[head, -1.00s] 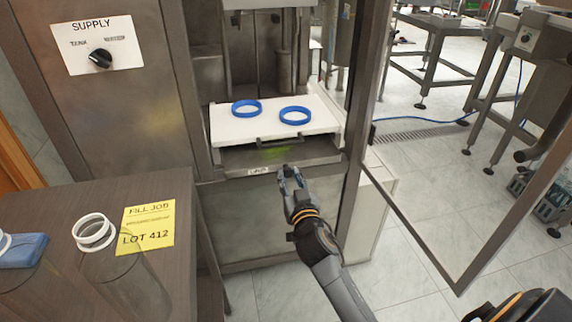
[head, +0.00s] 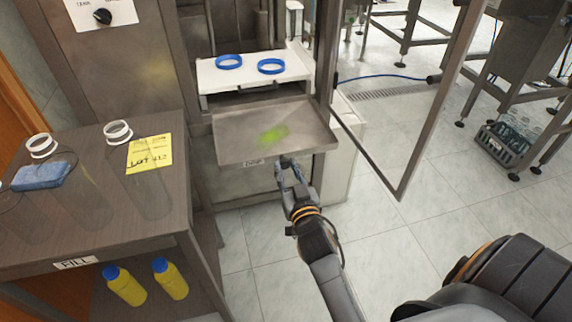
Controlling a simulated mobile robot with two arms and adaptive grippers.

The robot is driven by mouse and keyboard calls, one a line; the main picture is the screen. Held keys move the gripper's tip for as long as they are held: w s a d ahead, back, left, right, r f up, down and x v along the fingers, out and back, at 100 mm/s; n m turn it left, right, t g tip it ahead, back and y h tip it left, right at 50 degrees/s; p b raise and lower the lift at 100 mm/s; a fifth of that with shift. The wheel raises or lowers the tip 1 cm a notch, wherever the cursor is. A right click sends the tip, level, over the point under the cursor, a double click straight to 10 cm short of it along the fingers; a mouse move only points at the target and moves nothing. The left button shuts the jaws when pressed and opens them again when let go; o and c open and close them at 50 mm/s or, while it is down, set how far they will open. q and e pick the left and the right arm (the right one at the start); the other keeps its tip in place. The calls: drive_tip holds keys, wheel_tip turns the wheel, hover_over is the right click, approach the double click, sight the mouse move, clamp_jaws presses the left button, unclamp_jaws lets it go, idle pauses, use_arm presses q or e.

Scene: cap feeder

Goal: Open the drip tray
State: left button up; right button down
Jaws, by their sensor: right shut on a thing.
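The drip tray (head: 240,131) is a flat metal tray pulled out toward me from below the white plate. A yellow-green wet patch (head: 271,135) lies on it. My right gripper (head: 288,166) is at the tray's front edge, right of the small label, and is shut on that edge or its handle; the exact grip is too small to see. The white plate (head: 245,77) above and behind the tray carries two blue rings (head: 229,61), (head: 270,66). My left gripper is not in view.
A dark table (head: 90,215) at left holds a yellow note (head: 149,153), white rings on clear containers and a blue sponge (head: 40,176). A framed door (head: 425,110) stands open at right. Floor before the tray is clear.

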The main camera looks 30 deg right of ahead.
idle(0.3)
drive_tip(key=c, duration=1.1)
unclamp_jaws()
drive_tip(key=shift+o, duration=0.2)
wheel_tip(320, 180, up, 10)
